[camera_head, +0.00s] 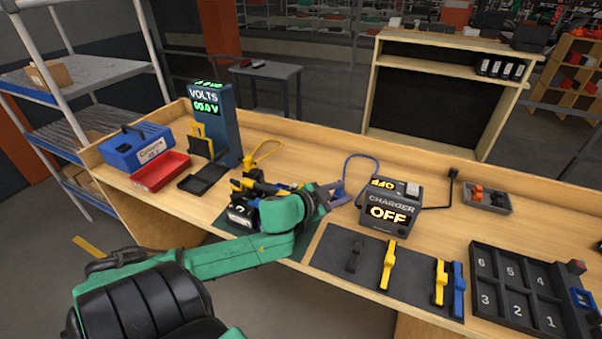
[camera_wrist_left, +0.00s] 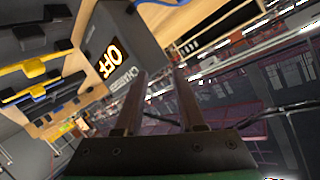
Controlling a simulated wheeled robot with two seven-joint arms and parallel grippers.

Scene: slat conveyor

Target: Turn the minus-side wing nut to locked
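A dark battery block (camera_head: 240,216) with yellow and black parts on top sits on a dark green mat at the middle of the bench. My left forearm and wrist cover its right side, and I cannot make out the minus-side wing nut or its position. My left gripper (camera_head: 337,195) is just right of the battery, over the bench and left of the charger. In the left wrist view its two fingers (camera_wrist_left: 159,73) stand apart with nothing between them. The charger (camera_head: 389,208) reads OFF; it also shows in the left wrist view (camera_wrist_left: 112,40). My right gripper is not in view.
A dark mat (camera_head: 330,255) with yellow and blue tools and a numbered tray (camera_head: 515,290) lie right. Yellow and blue cables cross the bench behind my gripper.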

